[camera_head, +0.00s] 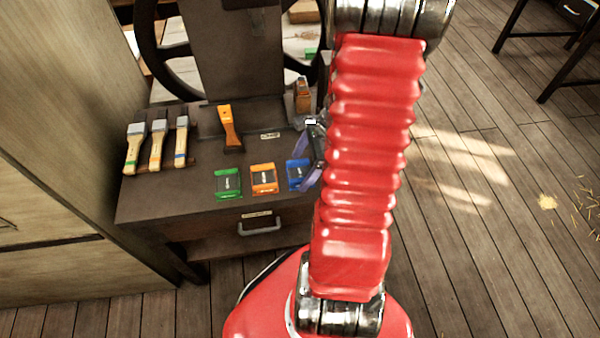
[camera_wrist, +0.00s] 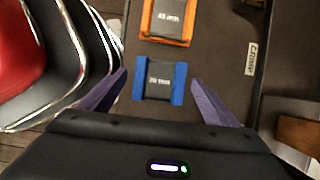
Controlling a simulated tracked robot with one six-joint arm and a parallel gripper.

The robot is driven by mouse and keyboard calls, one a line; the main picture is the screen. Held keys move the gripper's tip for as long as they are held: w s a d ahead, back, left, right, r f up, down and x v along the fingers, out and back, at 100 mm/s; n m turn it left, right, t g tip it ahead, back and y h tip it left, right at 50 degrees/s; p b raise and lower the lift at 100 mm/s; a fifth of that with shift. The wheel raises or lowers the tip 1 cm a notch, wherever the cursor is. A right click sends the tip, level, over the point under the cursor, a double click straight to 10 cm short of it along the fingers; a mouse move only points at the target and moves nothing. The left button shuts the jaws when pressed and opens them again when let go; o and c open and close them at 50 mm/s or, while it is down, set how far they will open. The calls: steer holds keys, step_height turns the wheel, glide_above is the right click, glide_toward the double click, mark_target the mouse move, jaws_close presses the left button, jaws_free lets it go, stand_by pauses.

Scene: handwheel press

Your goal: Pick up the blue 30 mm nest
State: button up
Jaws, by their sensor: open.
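The blue nest (camera_wrist: 178,83), a small block with blue sides and a dark labelled middle, lies on the dark bench top. In the head view the blue nest (camera_head: 295,174) is the rightmost of a row of nests, partly covered by my gripper. My gripper (camera_wrist: 159,77) is open and empty, with its purple fingers on either side of the blue nest in the wrist view. A gap shows between each finger and the nest there. In the head view my gripper (camera_head: 306,165) is over the nest; its height above the bench is hard to tell.
An orange nest (camera_head: 264,179) lies close beside the blue one, and a green nest (camera_head: 228,183) lies left of it. The press frame (camera_head: 225,60) rises behind. A drawer handle (camera_head: 260,228) is at the front.

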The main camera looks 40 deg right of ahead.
steer(key=shift+c, duration=0.5)
steer(key=c, duration=1.4)
